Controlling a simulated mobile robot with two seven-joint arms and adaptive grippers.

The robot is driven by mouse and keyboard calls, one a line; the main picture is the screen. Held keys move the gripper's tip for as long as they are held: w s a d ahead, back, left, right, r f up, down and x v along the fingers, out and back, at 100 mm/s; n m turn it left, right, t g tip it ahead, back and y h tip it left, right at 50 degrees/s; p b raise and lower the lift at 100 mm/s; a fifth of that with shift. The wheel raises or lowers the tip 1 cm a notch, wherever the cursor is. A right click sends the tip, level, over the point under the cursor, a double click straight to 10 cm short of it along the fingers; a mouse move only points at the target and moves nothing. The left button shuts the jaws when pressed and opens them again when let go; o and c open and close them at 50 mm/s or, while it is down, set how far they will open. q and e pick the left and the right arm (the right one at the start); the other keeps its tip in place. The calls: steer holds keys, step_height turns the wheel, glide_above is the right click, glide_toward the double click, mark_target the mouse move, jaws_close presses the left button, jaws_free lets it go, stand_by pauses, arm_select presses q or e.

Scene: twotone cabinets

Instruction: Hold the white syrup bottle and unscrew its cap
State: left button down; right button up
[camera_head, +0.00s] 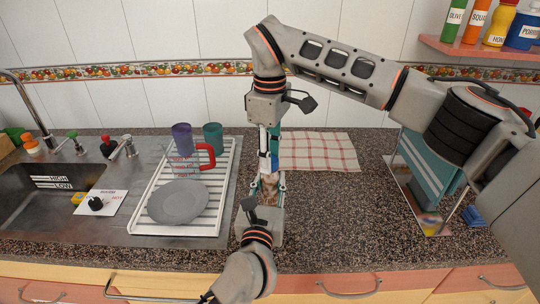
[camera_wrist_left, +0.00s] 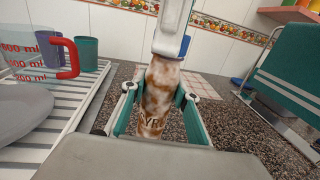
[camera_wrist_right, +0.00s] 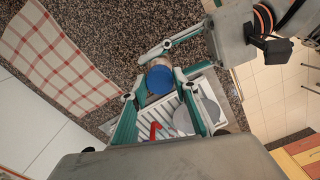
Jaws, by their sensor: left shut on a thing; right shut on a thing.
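The syrup bottle (camera_wrist_left: 158,98) looks mottled brown and white, with part of dark lettering showing. It stands roughly upright above the counter. My left gripper (camera_head: 268,186) is shut around its body, with one teal finger on each side in the left wrist view. My right gripper (camera_head: 269,158) points down from above, at the bottle's top. Its fingers are shut on the blue cap (camera_wrist_right: 158,80), seen from above in the right wrist view. The right gripper hides most of the cap in the left wrist view. I cannot tell how far the cap is turned.
To the left, a white drying rack (camera_head: 222,200) holds a grey plate (camera_head: 178,202), a red-handled measuring jug (camera_head: 184,168) and purple and teal cups. A checked cloth (camera_head: 322,152) lies behind. A teal panel on a stand (camera_head: 432,170) is at right. Counter between is clear.

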steer(key=n, duration=0.6)
steer(key=shift+r, duration=0.1)
steer(key=n, duration=0.5)
steer(key=shift+n, duration=0.3)
steer(key=n, duration=1.2)
steer(key=shift+n, duration=0.3)
steer(key=n, duration=0.3)
steer(key=shift+n, duration=0.3)
steer(key=n, duration=1.5)
steer(key=shift+c, duration=0.2)
